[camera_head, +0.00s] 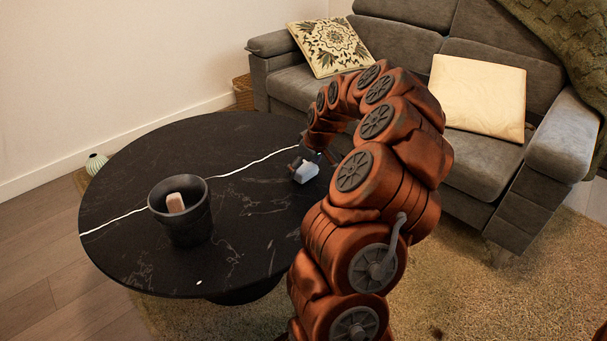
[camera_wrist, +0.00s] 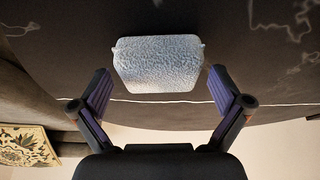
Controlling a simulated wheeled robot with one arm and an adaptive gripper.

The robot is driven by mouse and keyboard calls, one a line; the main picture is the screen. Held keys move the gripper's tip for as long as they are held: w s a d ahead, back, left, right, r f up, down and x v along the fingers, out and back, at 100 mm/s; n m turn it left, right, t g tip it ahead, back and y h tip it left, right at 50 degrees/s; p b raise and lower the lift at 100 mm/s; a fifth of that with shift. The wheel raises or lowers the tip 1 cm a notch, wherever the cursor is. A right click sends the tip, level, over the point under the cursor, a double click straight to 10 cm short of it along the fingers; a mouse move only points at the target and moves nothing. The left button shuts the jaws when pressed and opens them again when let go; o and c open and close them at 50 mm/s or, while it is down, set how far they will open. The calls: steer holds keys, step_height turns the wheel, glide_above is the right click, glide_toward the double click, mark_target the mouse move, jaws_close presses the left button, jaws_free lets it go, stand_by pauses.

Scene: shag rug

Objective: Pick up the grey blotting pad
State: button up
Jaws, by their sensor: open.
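The grey blotting pad (camera_wrist: 158,64) is a pale, rough-textured block on the dark table, just beyond my fingertips in the wrist view. It also shows as a small pale shape (camera_head: 305,172) near the table's right side in the head view. My gripper (camera_wrist: 160,88) is open, with one finger to the left and one to the right of the pad's near edge. No contact with the pad is visible. In the head view my gripper (camera_head: 303,163) is small, close to the pad and partly hidden by my arm.
A round black marble table (camera_head: 130,165) with white veins holds a dark pot (camera_head: 188,228) with a light brown block (camera_head: 175,203) in it, left of the pad. A grey sofa (camera_head: 480,165) with cushions stands behind. The table's left part is clear.

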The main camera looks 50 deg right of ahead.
mark_target(304, 168)
steer(key=c, duration=1.1)
steer(key=shift+r+p, duration=0.35)
steer(key=shift+r, duration=0.2)
steer(key=shift+w+p+v, duration=0.2)
steer(key=shift+p+v, duration=0.5)
steer(key=shift+v, duration=0.65)
steer(key=s+a+p, duration=0.1)
steer(key=s+a, duration=0.1)
steer(key=s, duration=0.2)
steer(key=s+a+r+p, duration=0.1)
steer(key=s+a, duration=0.2)
steer(key=s, duration=0.1)
steer(key=s+a+p, duration=0.1)
steer(key=s+a, duration=0.2)
steer(key=s, duration=0.2)
steer(key=shift+a+r, duration=0.1)
steer(key=shift+r, duration=0.15)
steer(key=o, duration=0.6)
steer(key=shift+c, duration=0.2)
steer(key=c, duration=0.4)
steer(key=shift+w+a, duration=0.1)
steer(key=shift+c, duration=0.2)
